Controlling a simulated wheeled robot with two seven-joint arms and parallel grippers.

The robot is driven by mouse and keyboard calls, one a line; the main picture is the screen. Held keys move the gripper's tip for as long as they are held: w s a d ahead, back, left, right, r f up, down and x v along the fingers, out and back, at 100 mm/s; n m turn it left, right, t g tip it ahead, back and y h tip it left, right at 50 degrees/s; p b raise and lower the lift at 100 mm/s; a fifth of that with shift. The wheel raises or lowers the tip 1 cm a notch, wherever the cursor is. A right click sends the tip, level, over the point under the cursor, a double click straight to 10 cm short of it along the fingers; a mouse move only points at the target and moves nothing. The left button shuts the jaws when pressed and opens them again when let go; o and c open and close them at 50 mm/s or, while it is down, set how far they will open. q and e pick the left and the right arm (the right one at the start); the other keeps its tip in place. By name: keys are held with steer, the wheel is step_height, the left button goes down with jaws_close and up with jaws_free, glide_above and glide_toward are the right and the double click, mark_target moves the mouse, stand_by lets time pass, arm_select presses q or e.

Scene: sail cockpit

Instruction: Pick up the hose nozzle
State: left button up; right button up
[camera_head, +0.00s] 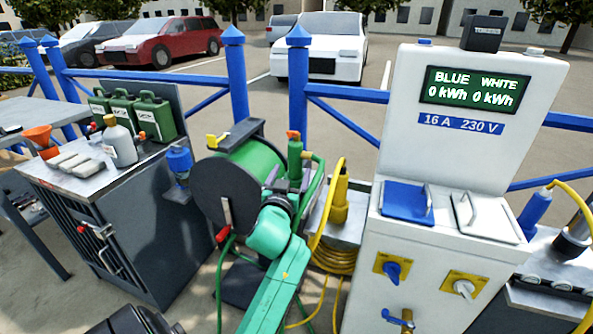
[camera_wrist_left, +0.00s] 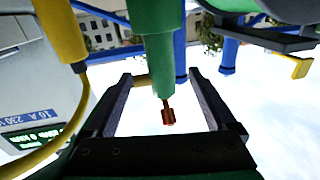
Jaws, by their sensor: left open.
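The hose nozzle (camera_head: 295,160) is a green upright cylinder with an orange-red tip, standing beside the green hose reel (camera_head: 258,165). In the left wrist view the picture is upside down, and the nozzle (camera_wrist_left: 154,45) hangs from the top with its red tip between the fingers. My left gripper (camera_head: 283,180) is open, close to the nozzle on its near side. In the wrist view its two dark fingers (camera_wrist_left: 158,82) lie on either side of the nozzle, with gaps visible. Whether the nozzle is fully between the fingertips in depth is unclear. My right gripper is not in view.
A yellow plug (camera_head: 340,198) stands right of the nozzle, with a coiled yellow cable (camera_head: 335,260) below. The white power pedestal (camera_head: 465,150) is further right. A grey cabinet (camera_head: 135,215) with jerrycans (camera_head: 152,115) stands left. A blue railing (camera_head: 298,85) runs behind.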

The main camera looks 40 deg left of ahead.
mark_target(297, 155)
arm_select(q)
steer(key=x, duration=0.9)
steer(key=shift+w+a+r, duration=0.1)
steer(key=shift+a+r, duration=0.1)
steer(key=shift+w+a+f, duration=0.1)
steer(key=shift+w+a, duration=0.05)
steer(key=shift+w, duration=0.15)
steer(key=shift+s, duration=0.1)
jaws_close()
